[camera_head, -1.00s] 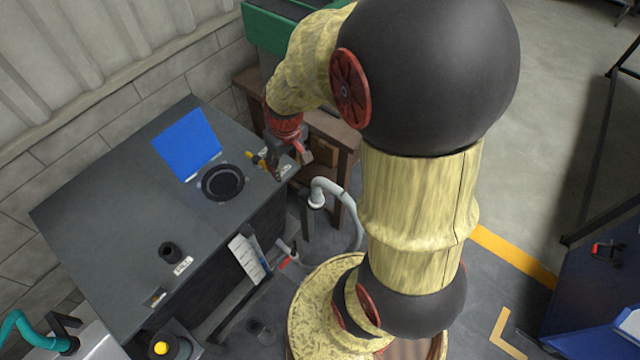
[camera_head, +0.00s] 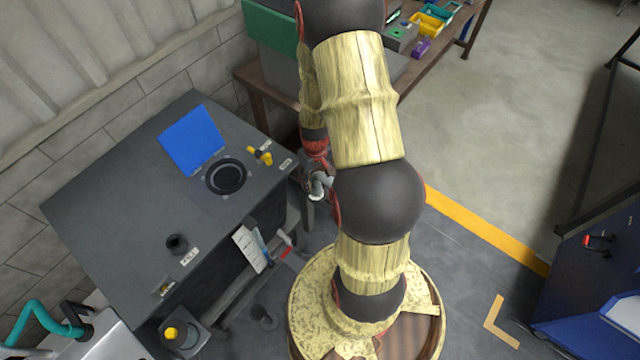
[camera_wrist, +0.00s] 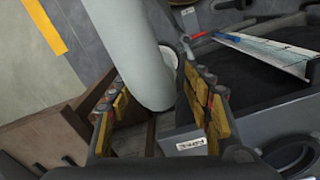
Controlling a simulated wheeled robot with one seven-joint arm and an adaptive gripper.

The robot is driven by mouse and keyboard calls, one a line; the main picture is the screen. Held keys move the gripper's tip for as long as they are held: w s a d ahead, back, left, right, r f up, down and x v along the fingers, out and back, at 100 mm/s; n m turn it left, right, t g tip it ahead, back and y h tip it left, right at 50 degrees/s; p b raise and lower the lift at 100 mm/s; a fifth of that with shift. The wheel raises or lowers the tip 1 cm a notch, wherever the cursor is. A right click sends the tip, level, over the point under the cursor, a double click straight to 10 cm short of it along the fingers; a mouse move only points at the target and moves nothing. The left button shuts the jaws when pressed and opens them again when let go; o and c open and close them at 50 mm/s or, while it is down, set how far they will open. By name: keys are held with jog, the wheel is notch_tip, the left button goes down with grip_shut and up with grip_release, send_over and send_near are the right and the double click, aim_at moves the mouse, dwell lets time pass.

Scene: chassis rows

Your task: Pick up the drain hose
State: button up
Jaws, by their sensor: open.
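The drain hose, which I take to be the pale grey bent hose (camera_head: 317,187), stands by the right corner of the dark bench, partly hidden by my arm. In the wrist view the thick grey hose (camera_wrist: 140,45) comes down from the top, and its curved end lies between my two yellow-padded fingers. My gripper (camera_wrist: 155,82) is open, with one finger on each side of the hose. A gap shows on the right side; I cannot tell whether the left finger touches it. In the head view my gripper (camera_head: 318,172) is at the hose's bend.
The dark bench (camera_head: 110,215) carries a blue panel (camera_head: 191,140), a round black port (camera_head: 225,176) and a yellow valve (camera_head: 262,156). A wooden table (camera_head: 440,62) with bins stands behind. A teal hose (camera_head: 40,325) is at lower left. Open floor (camera_head: 500,130) lies to the right.

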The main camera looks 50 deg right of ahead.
jog(key=shift+a+f, duration=0.1)
jog(key=shift+f, duration=1.45)
jog(key=shift+c, duration=1.3)
grip_shut()
